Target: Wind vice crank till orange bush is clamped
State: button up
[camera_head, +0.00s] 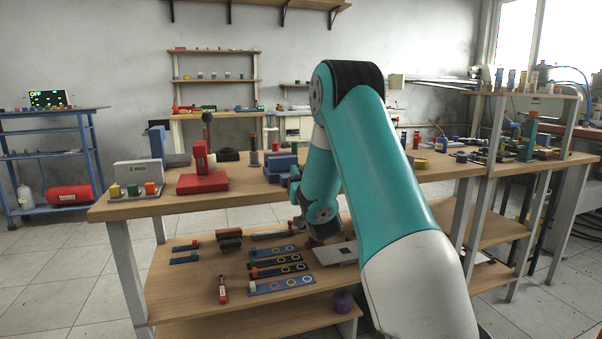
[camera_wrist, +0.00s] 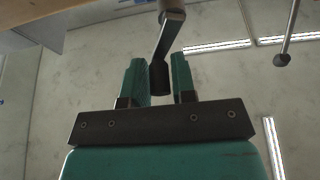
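The blue vice (camera_head: 282,160) stands on the bench beside my arm; its jaws are too small to read. A small orange piece (camera_head: 150,188), possibly the orange bush, stands at the left front of the bench, in front of the "2 mm" sign; I cannot see a bush in the vice. In the wrist view the crank (camera_wrist: 168,38) comes down from the top, and its dark end sits between the two green fingers of my gripper (camera_wrist: 160,75). The fingers are apart, with a gap visible at the right finger. In the head view my gripper (camera_head: 294,184) is small and partly hidden by my arm.
A red press (camera_head: 202,172) stands left of the vice on the bench (camera_head: 235,200). The lower shelf (camera_head: 185,290) holds blue strips with coloured rings. The wrist view looks up at the ceiling, with a rod and ball (camera_wrist: 283,58) at right and a wooden edge at upper left.

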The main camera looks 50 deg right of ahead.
grip_shut()
jog(key=shift+w+a+r+n+p, duration=0.15)
jog(key=shift+r+n+p, duration=0.1)
jog(key=shift+n+p, duration=0.55)
jog(key=shift+a+f+n+y+p, duration=0.1)
jog(key=shift+f+n+y+p, duration=0.05)
jog(key=shift+n+y+p, duration=0.3)
jog(key=shift+o, duration=2.1)
grip_release()
jog(key=shift+m, duration=0.25)
